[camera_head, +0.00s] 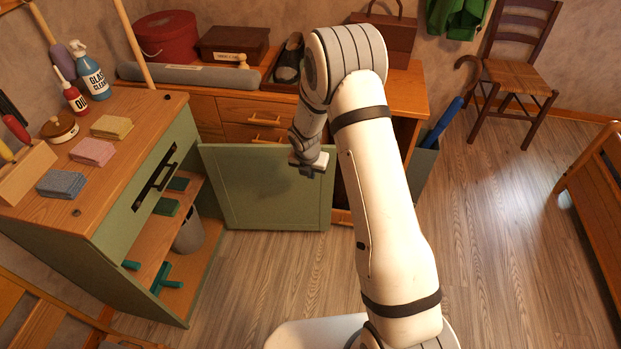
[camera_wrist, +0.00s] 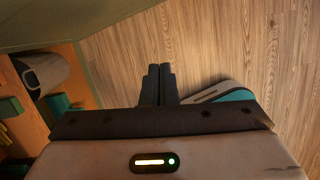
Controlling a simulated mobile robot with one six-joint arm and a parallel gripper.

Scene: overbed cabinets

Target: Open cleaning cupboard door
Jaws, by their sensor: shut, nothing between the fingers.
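The cleaning cupboard (camera_head: 95,245) is a green cabinet with a wooden top at the left of the head view. Its green door (camera_head: 260,195) stands swung wide open to the right, and the shelves inside show. My gripper (camera_head: 308,165) is at the upper right part of the door, near its free edge; I cannot tell if it touches the door. In the wrist view the two dark fingers (camera_wrist: 158,84) are together, with nothing between them. The door's green face also shows in the wrist view (camera_wrist: 60,22) along the top left.
The open shelves hold green brushes (camera_head: 165,280) and a grey bin (camera_head: 188,235). Bottles, cloths and a tool block stand on the cupboard top. A wooden drawer bench (camera_head: 410,95) is behind the door.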

